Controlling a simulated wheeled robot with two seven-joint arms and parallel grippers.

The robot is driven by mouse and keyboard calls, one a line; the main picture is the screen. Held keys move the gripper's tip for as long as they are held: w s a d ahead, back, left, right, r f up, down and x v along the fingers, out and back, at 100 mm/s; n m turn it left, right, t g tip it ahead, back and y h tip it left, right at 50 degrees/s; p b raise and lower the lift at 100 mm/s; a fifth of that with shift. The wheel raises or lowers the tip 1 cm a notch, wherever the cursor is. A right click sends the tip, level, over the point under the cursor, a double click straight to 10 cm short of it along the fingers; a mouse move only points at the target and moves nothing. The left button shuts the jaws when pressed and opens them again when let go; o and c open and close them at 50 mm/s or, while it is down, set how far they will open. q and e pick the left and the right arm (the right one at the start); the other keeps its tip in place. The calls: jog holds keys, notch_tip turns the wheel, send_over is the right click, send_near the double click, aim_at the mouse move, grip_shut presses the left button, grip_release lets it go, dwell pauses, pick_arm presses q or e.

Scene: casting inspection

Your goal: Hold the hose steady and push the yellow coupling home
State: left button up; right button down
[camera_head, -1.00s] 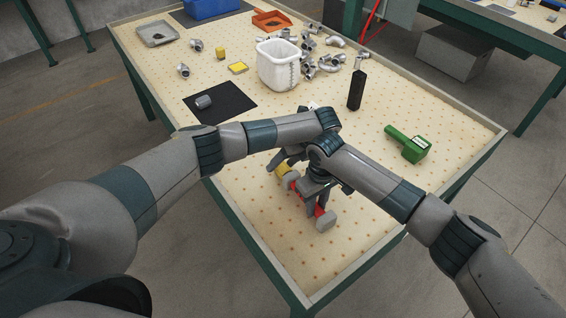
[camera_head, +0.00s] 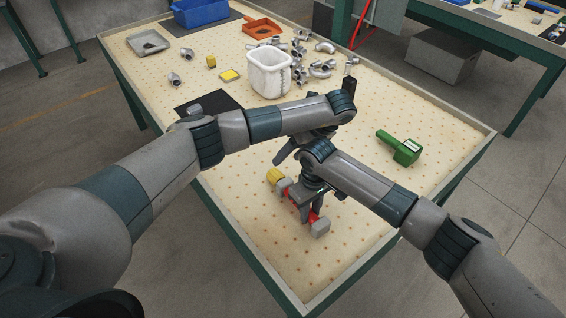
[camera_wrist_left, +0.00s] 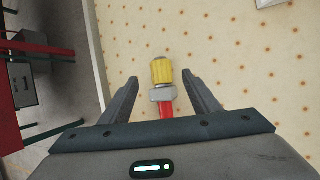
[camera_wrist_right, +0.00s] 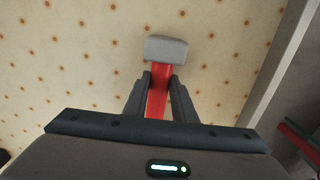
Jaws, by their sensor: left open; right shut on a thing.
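The yellow coupling (camera_head: 274,175) lies in line with the red hose (camera_head: 293,204), next to a grey block (camera_head: 284,185). In the left wrist view the coupling (camera_wrist_left: 162,72) appears to touch the grey block (camera_wrist_left: 163,93), with no clear gap. My left gripper (camera_wrist_left: 162,77) is open and raised above the coupling, its fingers apart on either side in that view and not touching it. My right gripper (camera_wrist_right: 160,78) is shut on the red hose (camera_wrist_right: 158,95), near the grey end block (camera_wrist_right: 166,48). In the head view, my right wrist hides part of the hose.
A green tool (camera_head: 399,147) lies to the right. A black bottle (camera_head: 349,86) stands beyond my left wrist, partly hidden. A white bin (camera_head: 268,76) and several metal fittings (camera_head: 320,69) are farther back.

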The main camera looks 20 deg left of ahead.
pick_arm(q)
jog(key=shift+v, duration=1.25)
pick_arm(e)
jog(key=shift+s+d+f, duration=0.1)
jog(key=shift+f, duration=0.1)
jog(key=c, duration=1.4)
grip_release()
jog(key=shift+r, duration=0.1)
jog(key=shift+r, duration=0.15)
notch_tip(320, 180, up, 7)
jog(key=shift+f, duration=0.1)
pick_arm(q)
jog(key=shift+s+f, duration=0.1)
jog(key=shift+f, duration=0.05)
pick_arm(e)
jog(key=shift+w+r, duration=0.2)
jog(key=shift+r, duration=0.35)
pick_arm(q)
jog(key=shift+d, duration=0.1)
